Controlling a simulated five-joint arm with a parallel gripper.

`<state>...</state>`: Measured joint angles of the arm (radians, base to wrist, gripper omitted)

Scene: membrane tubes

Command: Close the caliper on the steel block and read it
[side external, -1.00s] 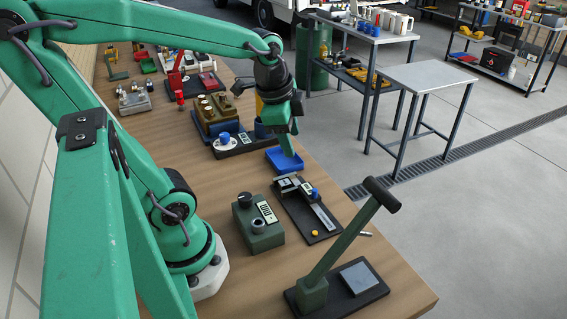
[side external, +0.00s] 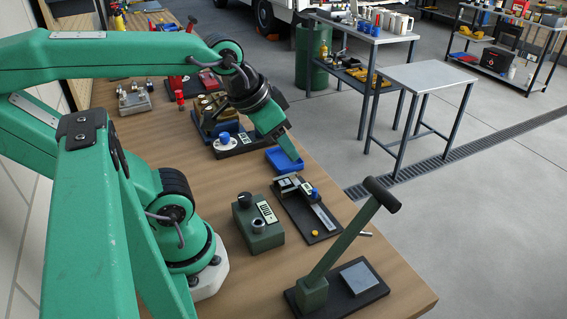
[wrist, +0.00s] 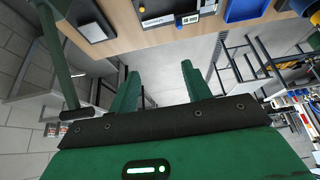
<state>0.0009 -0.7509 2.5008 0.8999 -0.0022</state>
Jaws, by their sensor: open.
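The caliper (side external: 323,214) lies on a dark board (side external: 304,226) on the bench, with a pale beam, a blue knob (side external: 314,194) and a yellow button. A small grey block (side external: 287,185), which looks like the steel block, sits at the board's far end. The gap between jaws and block is too small to judge, and I cannot read the display. My gripper (side external: 294,157) is tilted outward over the blue tray, beyond the caliper and clear of it. In the wrist view my gripper (wrist: 160,85) has two fingers apart with nothing between; the dark board (wrist: 165,12) shows at the top.
The blue tray (side external: 283,160) lies under my fingertips. A green box with a dial (side external: 258,223) stands left of the caliper. A lever press (side external: 338,250) with a tilted handle stands at the near right. The bench edge drops to floor on the right.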

